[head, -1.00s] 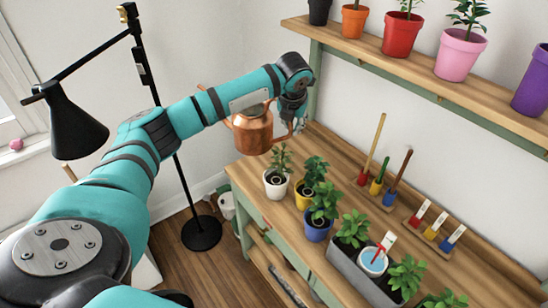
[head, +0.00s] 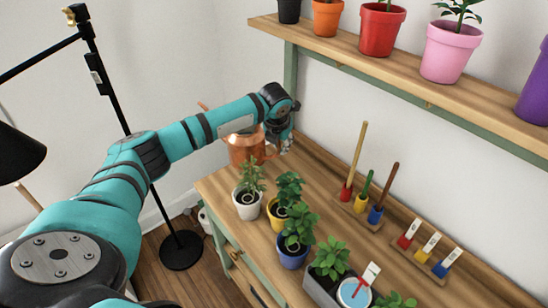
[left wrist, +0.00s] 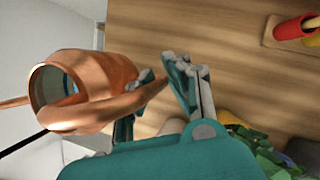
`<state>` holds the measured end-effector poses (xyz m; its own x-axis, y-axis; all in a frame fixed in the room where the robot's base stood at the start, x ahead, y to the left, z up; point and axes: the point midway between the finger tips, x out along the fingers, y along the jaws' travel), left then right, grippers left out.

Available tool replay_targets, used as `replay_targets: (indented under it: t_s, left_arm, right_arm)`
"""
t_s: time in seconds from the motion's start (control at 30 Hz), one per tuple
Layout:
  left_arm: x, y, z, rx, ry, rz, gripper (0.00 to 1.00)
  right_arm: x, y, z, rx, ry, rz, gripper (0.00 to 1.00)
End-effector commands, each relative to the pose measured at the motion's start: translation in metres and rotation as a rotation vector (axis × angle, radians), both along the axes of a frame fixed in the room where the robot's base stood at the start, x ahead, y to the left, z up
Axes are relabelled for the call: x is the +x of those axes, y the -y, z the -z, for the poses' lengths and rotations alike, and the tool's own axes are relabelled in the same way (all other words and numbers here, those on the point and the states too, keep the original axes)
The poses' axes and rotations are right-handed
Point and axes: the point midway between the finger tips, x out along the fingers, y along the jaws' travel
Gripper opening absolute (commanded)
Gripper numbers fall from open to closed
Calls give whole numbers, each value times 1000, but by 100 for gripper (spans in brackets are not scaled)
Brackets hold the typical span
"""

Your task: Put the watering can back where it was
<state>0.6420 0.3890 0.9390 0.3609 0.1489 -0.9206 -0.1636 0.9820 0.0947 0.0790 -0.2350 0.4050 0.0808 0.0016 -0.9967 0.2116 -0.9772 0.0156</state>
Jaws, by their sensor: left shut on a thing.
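The copper watering can (head: 243,149) is at the far left end of the wooden potting bench (head: 330,220), behind the white pot (head: 247,205). My left gripper (head: 284,143) is shut on its handle, on the can's right side. In the left wrist view the can (left wrist: 88,80) lies sideways in the picture, its round opening facing the camera, with the handle between the fingers (left wrist: 162,88). I cannot tell whether its base touches the bench top. My right gripper is not in view.
Yellow and blue potted plants (head: 294,250) and a grey planter (head: 320,285) line the bench front. Hand tools in a rack (head: 362,200) and seed markers (head: 425,250) stand at the back. A shelf of pots (head: 400,75) hangs above. A black floor lamp (head: 180,250) stands left.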

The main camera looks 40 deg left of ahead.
Motion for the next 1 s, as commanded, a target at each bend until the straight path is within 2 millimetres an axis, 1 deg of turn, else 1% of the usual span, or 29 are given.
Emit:
replay_targets:
  t_s: [0.07,0.17,0.27,0.53,0.77,0.8,0.93,1.0]
  left_arm:
    - [1,-1,7,3,5,0,0]
    - [1,-1,13,3,6,0,0]
    - [1,-1,19,3,6,0,0]
    - [1,-1,50,3,5,1,0]
    - [1,-1,52,3,6,1,0]
    - [0,0,55,1,1,0,18]
    - [0,0,55,1,1,0,36]
    - [0,0,55,1,1,0,37]
  right_arm:
    - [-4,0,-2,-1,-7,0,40]
    - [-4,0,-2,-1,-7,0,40]
    - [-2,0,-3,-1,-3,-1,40]
    - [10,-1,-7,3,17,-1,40]
    - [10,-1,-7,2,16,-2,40]
    - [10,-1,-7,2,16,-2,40]
    - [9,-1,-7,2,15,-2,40]
    - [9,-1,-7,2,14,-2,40]
